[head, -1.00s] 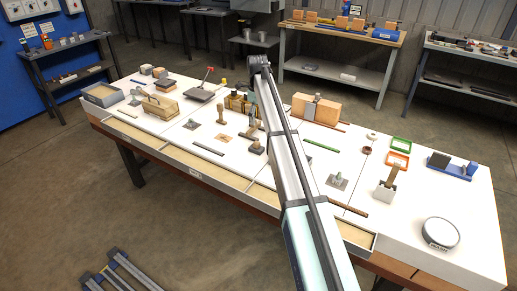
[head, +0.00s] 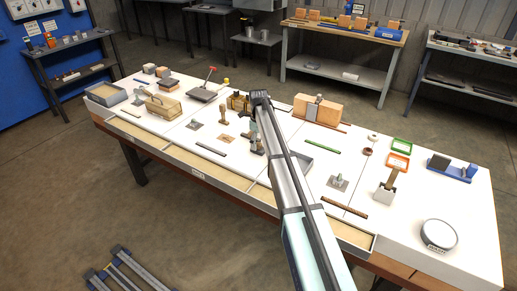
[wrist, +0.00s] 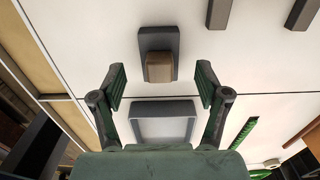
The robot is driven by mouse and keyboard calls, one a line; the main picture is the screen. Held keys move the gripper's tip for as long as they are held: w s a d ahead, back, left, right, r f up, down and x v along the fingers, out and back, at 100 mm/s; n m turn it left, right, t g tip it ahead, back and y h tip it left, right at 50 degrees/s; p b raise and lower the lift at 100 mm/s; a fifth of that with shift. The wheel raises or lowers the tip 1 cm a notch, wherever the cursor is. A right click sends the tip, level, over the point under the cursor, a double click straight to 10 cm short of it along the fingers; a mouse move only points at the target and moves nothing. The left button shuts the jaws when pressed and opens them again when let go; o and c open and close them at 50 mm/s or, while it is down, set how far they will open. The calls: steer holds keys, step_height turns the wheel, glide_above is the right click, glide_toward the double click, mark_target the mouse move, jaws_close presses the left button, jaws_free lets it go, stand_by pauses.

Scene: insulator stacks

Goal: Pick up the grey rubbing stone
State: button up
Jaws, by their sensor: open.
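A dark grey rectangular block (wrist: 158,39) with a tan-brown upright part on top lies on the white table in the wrist view. It may be the rubbing stone, but I cannot tell for sure. My gripper (wrist: 161,86) is open and empty, its two fingers apart on either side of the view. The block lies ahead of the fingertips, near the middle line between them. In the head view my arm hides much of this spot.
A shallow grey tray (wrist: 163,104) lies between my fingers in the wrist view, close to the block. Two dark bars (wrist: 218,13) lie at the upper right. A green strip (wrist: 241,137) lies right of the tray. A large wooden block (head: 328,112) stands behind my arm in the head view.

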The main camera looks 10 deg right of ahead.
mark_target(258, 143)
steer(key=shift+f, duration=1.3)
steer(key=c, duration=1.4)
steer(key=shift+r, duration=0.1)
step_height(258, 143, up, 20)
steer(key=b, duration=0.2)
